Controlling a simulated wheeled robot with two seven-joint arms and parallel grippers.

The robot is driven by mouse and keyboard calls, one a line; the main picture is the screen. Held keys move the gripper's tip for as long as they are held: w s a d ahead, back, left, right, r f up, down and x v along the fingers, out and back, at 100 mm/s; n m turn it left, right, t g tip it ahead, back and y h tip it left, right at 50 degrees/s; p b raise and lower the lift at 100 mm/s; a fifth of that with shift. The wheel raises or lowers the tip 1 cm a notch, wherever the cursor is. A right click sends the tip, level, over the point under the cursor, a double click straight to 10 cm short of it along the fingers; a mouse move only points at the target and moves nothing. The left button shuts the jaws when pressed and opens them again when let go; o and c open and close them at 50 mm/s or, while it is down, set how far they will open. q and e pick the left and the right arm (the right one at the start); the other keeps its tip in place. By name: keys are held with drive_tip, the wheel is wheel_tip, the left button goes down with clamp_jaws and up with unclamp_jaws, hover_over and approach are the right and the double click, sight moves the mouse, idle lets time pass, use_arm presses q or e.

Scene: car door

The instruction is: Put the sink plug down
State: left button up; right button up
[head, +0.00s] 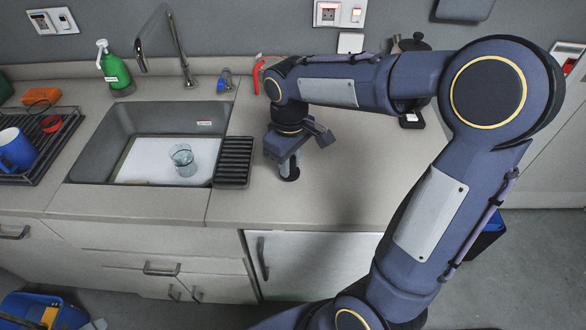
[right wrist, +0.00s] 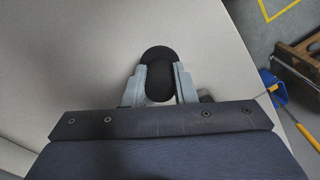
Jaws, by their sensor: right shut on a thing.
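My right gripper (head: 288,168) points down over the counter to the right of the sink. It is shut on the sink plug (head: 289,175), a small dark round piece between its fingertips. In the right wrist view the plug (right wrist: 157,75) is black and rounded, with grey fingers on both sides. The plug is at or very close to the counter top; I cannot tell if it touches. My left gripper is not in view.
The sink (head: 100,145) holds a glass (head: 183,160) on a white board, with a black ribbed rack (head: 234,160) at its right edge. A red-handled item (head: 258,75) lies behind my gripper. The counter (head: 350,195) to the right is clear.

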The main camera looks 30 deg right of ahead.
sight(293, 172)
drive_tip(key=shift+d+f, duration=0.25)
drive_tip(key=shift+f, duration=0.1)
drive_tip(key=shift+w+d+f, duration=0.1)
drive_tip(key=shift+d+f, duration=0.05)
drive_tip(key=shift+f, duration=1.55)
drive_tip(key=shift+f, duration=0.1)
drive_tip(key=shift+f, duration=0.15)
drive_tip(key=o, duration=1)
